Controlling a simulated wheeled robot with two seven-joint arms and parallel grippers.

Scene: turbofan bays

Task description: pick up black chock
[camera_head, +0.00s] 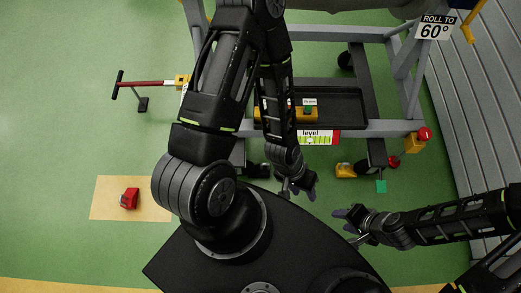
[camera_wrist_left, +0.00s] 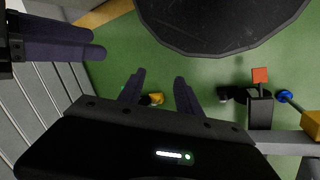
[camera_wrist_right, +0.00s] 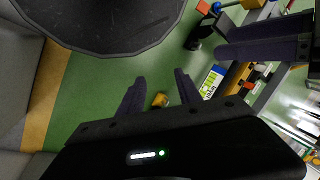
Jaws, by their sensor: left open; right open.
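I cannot clearly pick out a black chock. A dark shape (camera_head: 258,170) lies on the floor under the stand, left of my left gripper (camera_head: 292,189); it may be a chock or a caster. A yellow chock (camera_head: 345,170) with a dark part sits on the floor between the stand's legs. It also shows between the fingers in the left wrist view (camera_wrist_left: 156,98) and the right wrist view (camera_wrist_right: 160,100). My left gripper is open and empty, above the floor. My right gripper (camera_head: 350,222) is open and empty, lower right of the yellow chock.
A red chock (camera_head: 129,199) sits on a tan floor patch (camera_head: 108,207) at left. The grey stand (camera_head: 375,128) carries a black tray (camera_head: 335,105) and a level label (camera_head: 318,136). Grey wall panels (camera_head: 480,100) close the right side.

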